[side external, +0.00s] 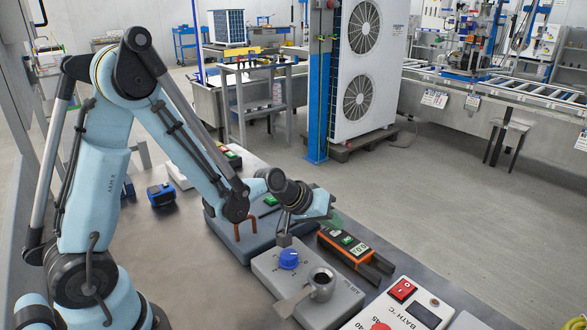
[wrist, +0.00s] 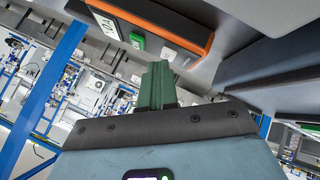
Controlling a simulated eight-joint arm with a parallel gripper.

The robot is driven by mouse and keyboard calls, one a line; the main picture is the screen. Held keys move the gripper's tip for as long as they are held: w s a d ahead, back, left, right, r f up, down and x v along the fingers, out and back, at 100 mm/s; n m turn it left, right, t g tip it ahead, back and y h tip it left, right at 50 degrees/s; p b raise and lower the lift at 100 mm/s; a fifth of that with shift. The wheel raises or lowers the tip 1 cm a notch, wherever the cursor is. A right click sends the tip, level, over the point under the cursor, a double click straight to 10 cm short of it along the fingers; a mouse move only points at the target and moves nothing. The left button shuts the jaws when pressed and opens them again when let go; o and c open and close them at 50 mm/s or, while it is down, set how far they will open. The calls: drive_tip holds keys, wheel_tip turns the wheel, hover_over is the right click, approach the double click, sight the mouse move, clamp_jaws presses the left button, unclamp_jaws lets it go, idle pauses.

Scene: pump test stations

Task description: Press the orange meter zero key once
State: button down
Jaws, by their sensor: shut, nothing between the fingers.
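The orange meter (side external: 334,248) lies on the bench, a dark handheld body with an orange rim, a pale display (side external: 361,249) and a green key (side external: 347,240). In the wrist view its orange edge (wrist: 190,38), the display (wrist: 106,24) and the green key (wrist: 138,41) show at the top. My gripper (side external: 336,222) is just above the meter's far end, its green fingers shut and empty. In the wrist view the shut fingertips (wrist: 158,66) point toward the meter, close to the green key. Whether they touch the meter I cannot tell.
A white bath unit (side external: 407,309) with red switches is at the right. Another grey station (side external: 237,238) lies under my arm. A blue device (side external: 161,194) sits at the left.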

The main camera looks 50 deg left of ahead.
sight(330, 235)
drive_tip(key=shift+r, duration=0.75)
drive_tip(key=shift+r, duration=0.1)
drive_tip(key=shift+r, duration=2.4)
drive_tip(key=s+a+r+m+g+y, duration=0.1)
drive_tip(key=s+m, duration=0.4)
drive_tip(key=s, duration=1.1)
wheel_tip(330, 235, up, 3)
drive_tip(key=shift+s+f+g+y, duration=0.1)
drive_tip(key=shift+s+g+y, duration=0.3)
drive_tip(key=shift+y, duration=0.5)
